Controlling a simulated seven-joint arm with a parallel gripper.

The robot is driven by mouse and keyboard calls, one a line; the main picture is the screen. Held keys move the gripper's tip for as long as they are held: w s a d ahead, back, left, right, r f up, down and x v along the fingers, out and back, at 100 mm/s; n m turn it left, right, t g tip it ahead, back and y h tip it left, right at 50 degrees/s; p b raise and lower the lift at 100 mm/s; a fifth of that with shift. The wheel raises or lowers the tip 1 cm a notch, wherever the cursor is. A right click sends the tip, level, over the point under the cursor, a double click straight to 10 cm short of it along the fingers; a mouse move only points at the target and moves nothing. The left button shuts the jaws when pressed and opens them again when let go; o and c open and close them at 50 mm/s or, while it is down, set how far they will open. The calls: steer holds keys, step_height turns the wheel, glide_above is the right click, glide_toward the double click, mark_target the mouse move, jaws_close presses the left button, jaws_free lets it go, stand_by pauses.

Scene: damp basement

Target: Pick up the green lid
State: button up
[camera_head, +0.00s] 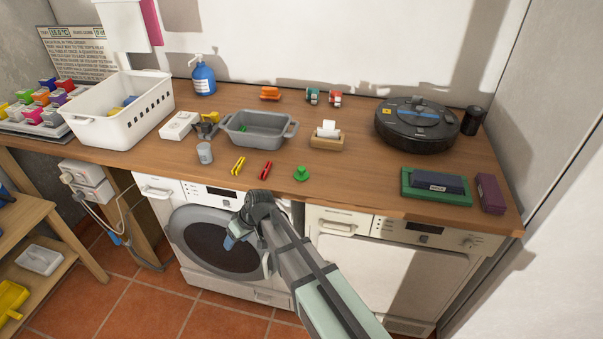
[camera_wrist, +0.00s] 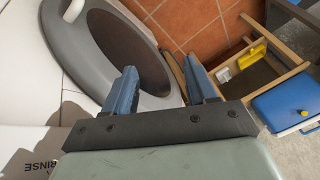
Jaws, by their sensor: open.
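The green lid (camera_head: 301,173) is a small round piece with a knob on top. It lies on the wooden worktop (camera_head: 365,180) near its front edge, in the head view. My gripper (camera_head: 232,240) hangs in front of the washing machine, below the worktop edge and to the left of the lid. In the wrist view my gripper (camera_wrist: 160,84) shows two blue fingers spread apart with nothing between them. The lid is not in the wrist view.
Left of the lid lie a red peg (camera_head: 266,170) and a yellow peg (camera_head: 238,165). A grey tub (camera_head: 258,137) and a wooden card holder (camera_head: 327,142) stand behind. A green tray (camera_head: 465,199) lies right. The washing machine door (camera_head: 177,232) is behind my gripper.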

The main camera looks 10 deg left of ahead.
steer(key=w+a+r+n+y, duration=0.1)
steer(key=a+r+n+y, duration=0.15)
steer(key=a+r, duration=0.55)
steer(key=w+a+r+n+y, duration=0.1)
steer(key=a+r+n, duration=0.25)
steer(key=r, duration=0.85)
step_height(320, 180, up, 14)
steer(key=w+n+t+y, duration=0.1)
steer(key=w+n+y, duration=0.1)
steer(key=w+n, duration=0.1)
steer(key=m+t+h, duration=0.1)
steer(key=m+h, duration=0.5)
glide_above(301, 167)
steer(key=d, duration=0.2)
steer(key=f, duration=0.8)
steer(key=shift+s, duration=0.3)
steer(key=shift+d+x, duration=0.2)
steer(key=shift+x, duration=1.15)
steer(key=shift+d+x, duration=0.15)
steer(key=shift+x, duration=1.15)
steer(key=shift+s+f, duration=0.1)
steer(key=shift+f, duration=0.05)
jaws_close()
